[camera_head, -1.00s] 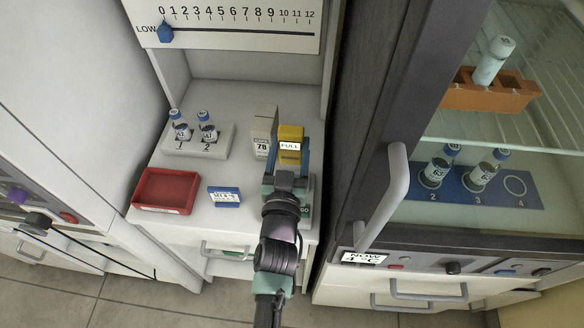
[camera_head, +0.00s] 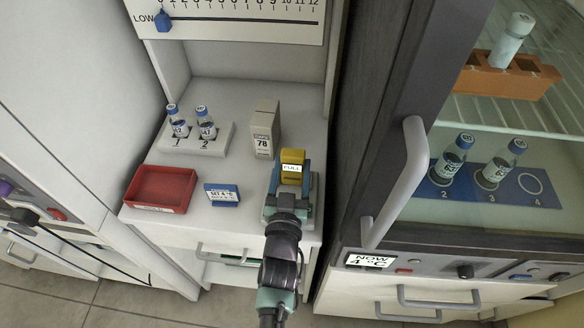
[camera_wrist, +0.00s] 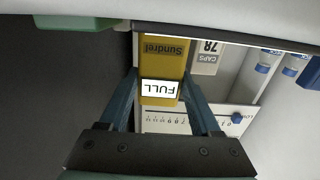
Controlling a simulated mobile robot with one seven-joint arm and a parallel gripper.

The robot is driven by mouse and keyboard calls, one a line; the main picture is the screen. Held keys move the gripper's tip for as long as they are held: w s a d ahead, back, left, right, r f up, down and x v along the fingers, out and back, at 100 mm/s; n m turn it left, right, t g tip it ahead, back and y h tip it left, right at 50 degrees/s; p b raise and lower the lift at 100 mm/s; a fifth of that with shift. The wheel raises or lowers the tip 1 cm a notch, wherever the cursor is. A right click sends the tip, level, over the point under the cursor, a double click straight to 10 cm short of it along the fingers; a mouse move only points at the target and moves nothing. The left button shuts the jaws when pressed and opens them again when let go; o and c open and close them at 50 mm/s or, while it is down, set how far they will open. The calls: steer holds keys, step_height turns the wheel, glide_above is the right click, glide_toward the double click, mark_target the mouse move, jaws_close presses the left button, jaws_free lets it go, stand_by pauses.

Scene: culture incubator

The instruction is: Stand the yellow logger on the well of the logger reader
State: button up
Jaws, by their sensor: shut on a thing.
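The yellow logger (camera_head: 292,158), with a white FULL label, is upright between the blue fingers of my gripper (camera_head: 291,178). In the wrist view the logger (camera_wrist: 163,58) also shows between the fingertips (camera_wrist: 160,78), upside down, with "Sundrel" on its face. My gripper is shut on it. A grey base (camera_head: 316,188), likely the logger reader, lies at the right front of the bench, mostly hidden by my gripper. Its well is hidden, and I cannot tell whether the logger touches it.
A grey caps box (camera_head: 265,130) stands close behind and left of the logger. A blue label block (camera_head: 222,195), a red tray (camera_head: 162,188) and a vial rack (camera_head: 198,140) are further left. The fridge door handle (camera_head: 405,180) juts out at right.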

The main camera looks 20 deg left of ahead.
steer(key=o, duration=1.4)
steer(key=shift+f, duration=0.1)
steer(key=shift+r+p, duration=0.3)
steer(key=shift+p, duration=0.05)
steer(key=b+v, duration=0.2)
steer(key=v, duration=0.8)
steer(key=shift+s+f, duration=0.15)
steer(key=shift+s, duration=0.2)
steer(key=shift+s+d, duration=0.25)
steer(key=shift+s, duration=0.4)
